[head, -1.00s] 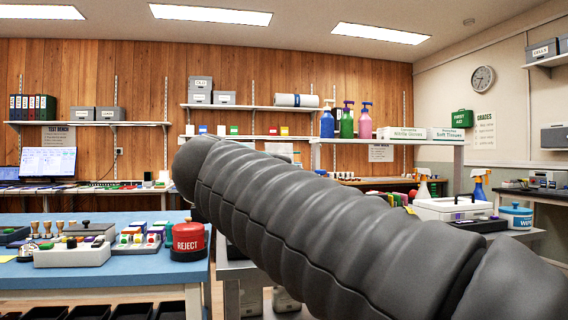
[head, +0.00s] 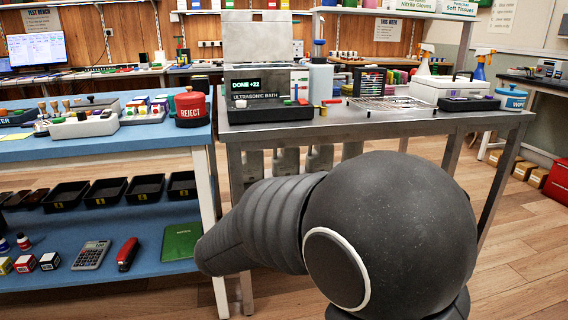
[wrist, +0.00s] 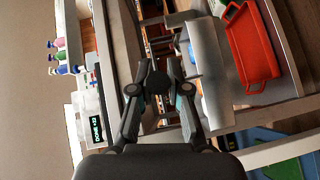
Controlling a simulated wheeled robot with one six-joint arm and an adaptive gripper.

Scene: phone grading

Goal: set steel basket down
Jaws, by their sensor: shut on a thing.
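My gripper (wrist: 160,82) shows in the wrist view, its two fingers drawn together on a small dark part, which I take to be the steel basket's handle. The basket's body cannot be clearly made out behind the fingers. In the head view my arm covers the lower middle and my gripper is not visible. The ultrasonic bath (head: 268,113) stands on the steel table (head: 440,125), its screen reading DONE +22. The screen also shows at the left of the wrist view (wrist: 97,130). A flat wire rack (head: 392,104) lies on the table right of the bath.
A dark slotted rack (head: 369,80), a white box (head: 437,90) and a blue-lidded tub (head: 511,99) stand on the steel table. The blue bench (head: 110,142) with a red REJECT bin (head: 190,108) is at left. A red tray (wrist: 252,50) shows in the wrist view.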

